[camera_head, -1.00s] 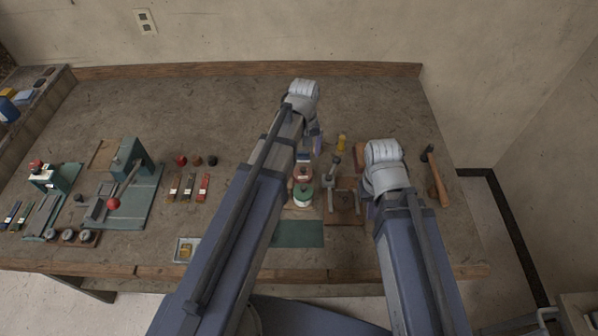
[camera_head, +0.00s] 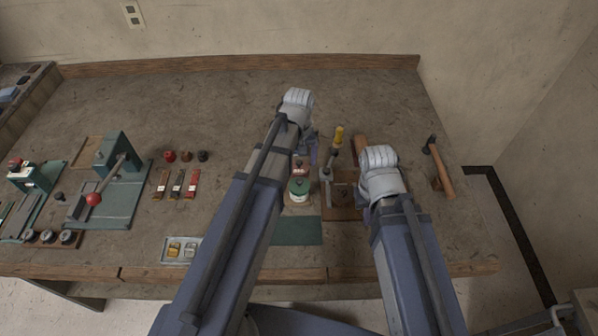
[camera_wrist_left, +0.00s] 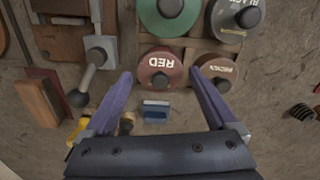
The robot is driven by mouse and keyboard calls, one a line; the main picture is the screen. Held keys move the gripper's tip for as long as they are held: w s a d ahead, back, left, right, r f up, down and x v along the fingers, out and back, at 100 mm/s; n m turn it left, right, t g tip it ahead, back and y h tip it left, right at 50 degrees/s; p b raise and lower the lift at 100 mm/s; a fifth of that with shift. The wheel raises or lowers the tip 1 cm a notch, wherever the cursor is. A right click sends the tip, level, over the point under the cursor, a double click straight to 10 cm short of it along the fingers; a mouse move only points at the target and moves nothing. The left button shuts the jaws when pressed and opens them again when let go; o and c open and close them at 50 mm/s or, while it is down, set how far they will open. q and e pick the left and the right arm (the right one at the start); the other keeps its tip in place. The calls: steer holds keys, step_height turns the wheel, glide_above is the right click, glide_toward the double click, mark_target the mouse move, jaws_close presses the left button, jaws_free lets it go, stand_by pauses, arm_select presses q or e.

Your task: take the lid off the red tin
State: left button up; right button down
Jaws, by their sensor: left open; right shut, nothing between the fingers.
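The red tin (camera_wrist_left: 160,70) has a round red lid marked RED with a dark knob in the middle. It sits in a wooden rack in the left wrist view. In the head view the red tin (camera_head: 300,168) is partly hidden by my left arm. My left gripper (camera_wrist_left: 161,74) is open, its two fingers pointing at the red tin, one towards each side. I cannot tell how far above the lid they are. In the head view my left gripper (camera_head: 309,150) is mostly hidden. My right gripper (camera_head: 367,213) is shut and empty, mostly hidden under its wrist.
A green tin (camera_wrist_left: 166,14), a black tin (camera_wrist_left: 237,17) and a brown tin (camera_wrist_left: 217,72) sit beside the red tin. A small blue block (camera_wrist_left: 155,111) lies near the fingers. A metal press (camera_head: 340,190) stands right of the tins, a hammer (camera_head: 440,168) further right.

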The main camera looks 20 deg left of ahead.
mark_target(299, 163)
arm_select(q)
steer(key=shift+f, duration=0.25)
arm_select(e)
steer(key=shift+f, duration=0.2)
arm_select(q)
steer(key=c, duration=1.1)
steer(key=shift+r, duration=0.1)
